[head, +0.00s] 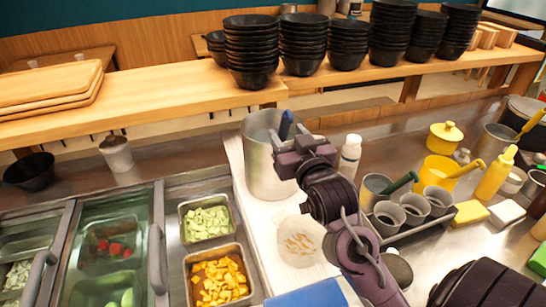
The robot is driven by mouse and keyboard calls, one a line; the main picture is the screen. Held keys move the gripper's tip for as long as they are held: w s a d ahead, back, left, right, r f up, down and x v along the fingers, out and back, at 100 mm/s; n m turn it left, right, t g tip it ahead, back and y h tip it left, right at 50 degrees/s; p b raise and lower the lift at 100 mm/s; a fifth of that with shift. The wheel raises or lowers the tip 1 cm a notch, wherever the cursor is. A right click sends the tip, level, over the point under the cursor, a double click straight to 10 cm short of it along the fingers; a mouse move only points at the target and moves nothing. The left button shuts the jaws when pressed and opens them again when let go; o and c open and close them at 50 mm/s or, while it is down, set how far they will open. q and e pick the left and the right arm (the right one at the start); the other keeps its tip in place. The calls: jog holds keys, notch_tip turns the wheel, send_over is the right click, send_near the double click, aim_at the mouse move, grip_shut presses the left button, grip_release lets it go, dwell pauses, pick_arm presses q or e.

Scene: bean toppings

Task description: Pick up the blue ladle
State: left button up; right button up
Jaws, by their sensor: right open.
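The blue ladle (286,122) shows only as a short blue handle end sticking up at the right side of a tall metal pot (258,172). The rest of it is hidden by the pot and my gripper. My right gripper (289,146) is at the pot's right rim, just below the visible handle end. Its jaws are open; whether the handle stands between them or behind them I cannot tell. My left gripper is not in view.
A white bottle (350,157) stands close right of my right gripper. Stacked black bowls (250,60) line the wooden shelf behind. Cups (388,217) in a holder and a yellow container (436,172) stand to the right. Food trays (207,221) are at left.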

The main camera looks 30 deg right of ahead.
jog(key=x, duration=0.1)
jog(key=p+x, duration=0.1)
jog(key=x, duration=0.1)
jog(key=p+x, duration=0.1)
jog(key=shift+w+r, duration=0.35)
jog(key=shift+w+f, duration=0.1)
jog(key=shift+w, duration=0.15)
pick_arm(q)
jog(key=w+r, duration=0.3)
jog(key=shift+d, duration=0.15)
pick_arm(e)
jog(key=c, duration=0.3)
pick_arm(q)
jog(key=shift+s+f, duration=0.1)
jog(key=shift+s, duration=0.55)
pick_arm(e)
grip_shut()
